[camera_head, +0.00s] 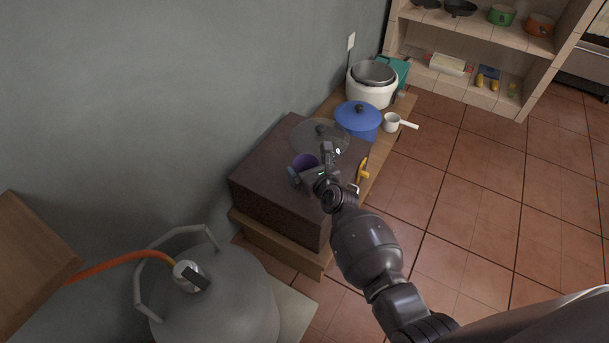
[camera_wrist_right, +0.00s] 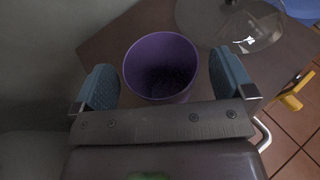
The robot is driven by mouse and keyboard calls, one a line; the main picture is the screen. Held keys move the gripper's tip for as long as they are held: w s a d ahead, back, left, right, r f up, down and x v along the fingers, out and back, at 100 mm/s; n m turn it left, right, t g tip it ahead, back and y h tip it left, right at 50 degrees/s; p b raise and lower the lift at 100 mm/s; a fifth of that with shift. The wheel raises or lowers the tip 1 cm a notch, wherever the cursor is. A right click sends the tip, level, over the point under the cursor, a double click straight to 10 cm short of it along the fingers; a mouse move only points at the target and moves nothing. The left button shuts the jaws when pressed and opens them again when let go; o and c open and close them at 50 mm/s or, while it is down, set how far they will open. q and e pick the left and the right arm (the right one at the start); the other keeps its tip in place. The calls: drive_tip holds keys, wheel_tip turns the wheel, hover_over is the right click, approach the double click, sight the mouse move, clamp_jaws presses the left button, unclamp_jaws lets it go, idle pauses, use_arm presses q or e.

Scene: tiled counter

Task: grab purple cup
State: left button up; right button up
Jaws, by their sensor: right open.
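The purple cup (camera_wrist_right: 161,68) stands upright on the dark brown block (camera_head: 262,197), and its open mouth shows in the right wrist view. In the head view the cup (camera_head: 305,161) is small and partly hidden by my right gripper (camera_head: 308,164). My right gripper is open, with one blue-grey finger on each side of the cup in the right wrist view (camera_wrist_right: 162,84). A gap shows between each finger and the cup wall. Nothing is held. My left gripper is not in the frames.
A glass lid (camera_head: 318,137) lies behind the cup. A yellow-handled item (camera_head: 362,170) is at the right edge. A large grey gas cylinder (camera_head: 222,300) stands in front.

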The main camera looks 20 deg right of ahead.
drive_tip(key=shift+w, duration=0.5)
drive_tip(key=shift+c, duration=0.3)
drive_tip(key=c, duration=1.1)
